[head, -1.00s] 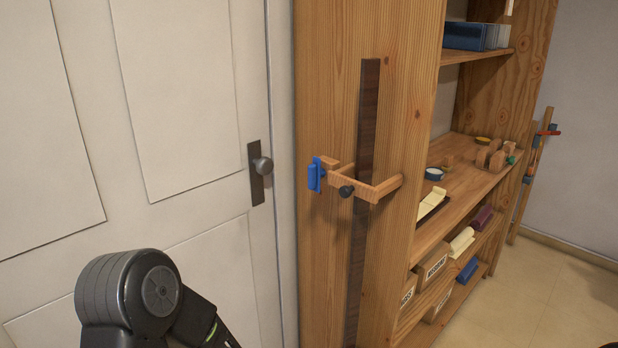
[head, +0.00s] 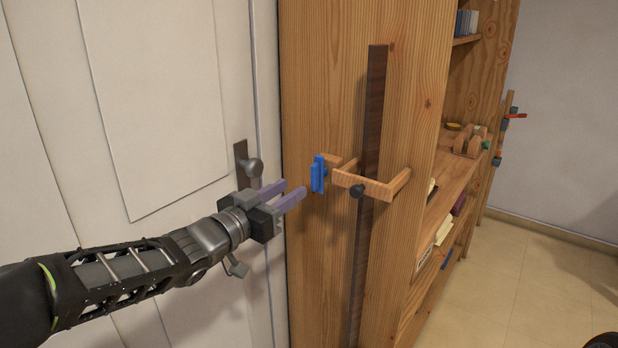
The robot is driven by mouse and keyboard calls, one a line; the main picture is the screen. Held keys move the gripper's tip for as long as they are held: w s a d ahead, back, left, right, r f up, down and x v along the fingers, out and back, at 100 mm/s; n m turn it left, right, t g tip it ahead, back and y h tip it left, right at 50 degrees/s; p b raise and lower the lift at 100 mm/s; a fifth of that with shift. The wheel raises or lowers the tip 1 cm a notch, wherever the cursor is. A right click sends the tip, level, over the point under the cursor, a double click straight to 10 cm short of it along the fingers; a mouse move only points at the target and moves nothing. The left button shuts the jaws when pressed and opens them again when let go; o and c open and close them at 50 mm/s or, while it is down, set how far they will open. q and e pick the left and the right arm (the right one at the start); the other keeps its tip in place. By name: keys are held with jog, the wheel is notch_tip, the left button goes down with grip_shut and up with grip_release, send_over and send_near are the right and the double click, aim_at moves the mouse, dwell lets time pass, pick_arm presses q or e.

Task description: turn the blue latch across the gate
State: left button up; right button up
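The blue latch (head: 318,174) stands upright at the left end of a light wooden bracket on the side of the wooden shelf unit. The wooden gate bar (head: 376,189) crosses in front of a dark vertical strip (head: 374,110), with a dark round knob (head: 357,191) on it. My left gripper (head: 296,187) comes in from the left with two purple fingers spread apart and nothing between them. Its tips are just left of the blue latch; a small gap shows, and depth is hard to tell. My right gripper is out of view.
A white door (head: 150,110) with a dark handle (head: 252,168) lies behind my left arm. Open tiled floor (head: 540,290) is at the lower right.

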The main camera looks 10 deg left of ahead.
aim_at(312, 176)
pick_arm(q)
jog(key=x, duration=0.8)
jog(key=shift+p, duration=0.35)
jog(key=shift+s, duration=0.1)
grip_shut()
